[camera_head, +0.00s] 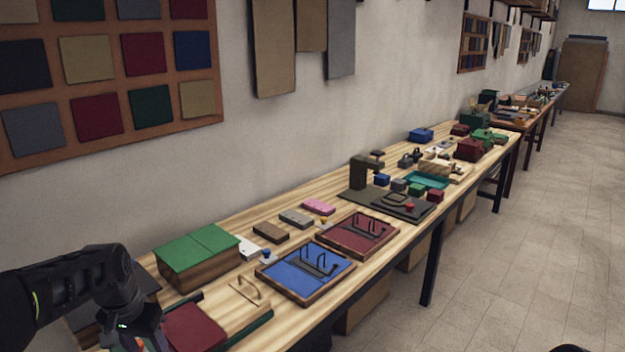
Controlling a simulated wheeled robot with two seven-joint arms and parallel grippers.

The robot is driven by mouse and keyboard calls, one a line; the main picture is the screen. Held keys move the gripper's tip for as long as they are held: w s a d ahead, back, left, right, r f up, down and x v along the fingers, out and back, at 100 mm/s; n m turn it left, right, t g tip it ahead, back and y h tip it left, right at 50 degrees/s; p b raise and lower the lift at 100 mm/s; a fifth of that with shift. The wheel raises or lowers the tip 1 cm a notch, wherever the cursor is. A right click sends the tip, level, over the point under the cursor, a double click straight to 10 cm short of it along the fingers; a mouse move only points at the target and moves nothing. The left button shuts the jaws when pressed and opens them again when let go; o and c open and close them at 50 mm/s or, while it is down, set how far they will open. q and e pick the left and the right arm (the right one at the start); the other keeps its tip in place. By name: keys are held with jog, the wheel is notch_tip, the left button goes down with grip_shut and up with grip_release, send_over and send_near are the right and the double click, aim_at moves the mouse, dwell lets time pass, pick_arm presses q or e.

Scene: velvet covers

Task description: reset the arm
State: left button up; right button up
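My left arm (105,280) comes in from the left and bends down over the near end of the workbench (335,295). Its lower end (143,325) meets the bottom edge of the picture, beside a dark red velvet panel (193,328). The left fingers cannot be made out, and nothing held can be seen. My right gripper is not in view. A small dark shape (568,348) at the bottom edge on the right is too cut off to identify.
A green-topped wooden box (197,250) stands close beside my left arm. A blue velvet tray (305,272) and a red velvet tray (357,236) lie farther along, before a dark press (365,178). The floor (520,270) to the right is clear.

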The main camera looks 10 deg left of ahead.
pick_arm(q)
jog(key=w+d+f+t, duration=0.3)
jog(key=w+d+f, duration=0.3)
jog(key=d+f, duration=0.35)
jog(key=s+d+f+h, duration=0.2)
jog(key=s+d+f, duration=0.1)
jog(key=d+f, duration=0.6)
jog(key=s+d+f+g, duration=0.1)
jog(key=s+d+f, duration=0.3)
jog(key=s, duration=0.4)
jog(key=s+d+f+n+g+h, duration=0.1)
jog(key=s+d+f+g, duration=0.1)
jog(key=s+d+f, duration=0.3)
jog(key=s+d+f+g+h, duration=0.1)
jog(key=s+d+f, duration=0.4)
jog(key=s, duration=0.6)
jog(key=shift+s+f, duration=0.4)
jog(key=shift+f, duration=0.2)
